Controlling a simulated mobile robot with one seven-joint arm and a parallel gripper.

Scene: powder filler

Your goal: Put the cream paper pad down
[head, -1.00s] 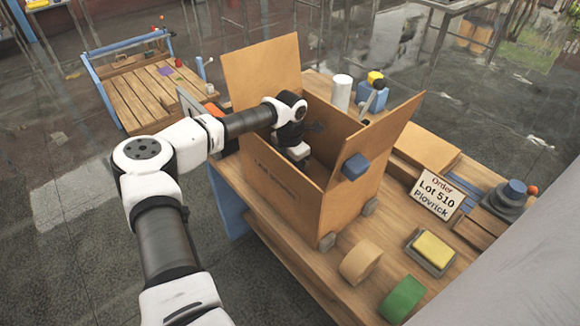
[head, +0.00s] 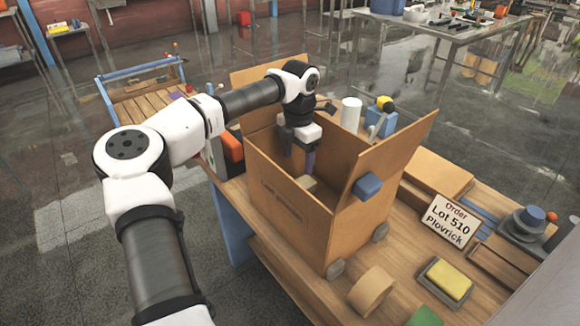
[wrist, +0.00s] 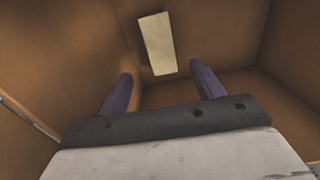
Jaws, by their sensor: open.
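The cream paper pad (wrist: 157,44) lies inside the open cardboard box (head: 290,205), near the inner walls in the wrist view. A small pale part of it shows past the box's near wall in the head view (head: 307,183). My gripper (wrist: 160,85) is open, with its two purple fingers apart and nothing between them. The pad is beyond the fingertips, clear of both. In the head view my gripper (head: 298,162) points down into the box. The near wall hides most of the box floor.
The box's flaps stand up, with a blue block (head: 367,186) on the right one. On the wooden table are a tape roll (head: 371,291), a yellow sponge in a tray (head: 450,277), an order sign (head: 449,219) and a white cylinder (head: 350,114).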

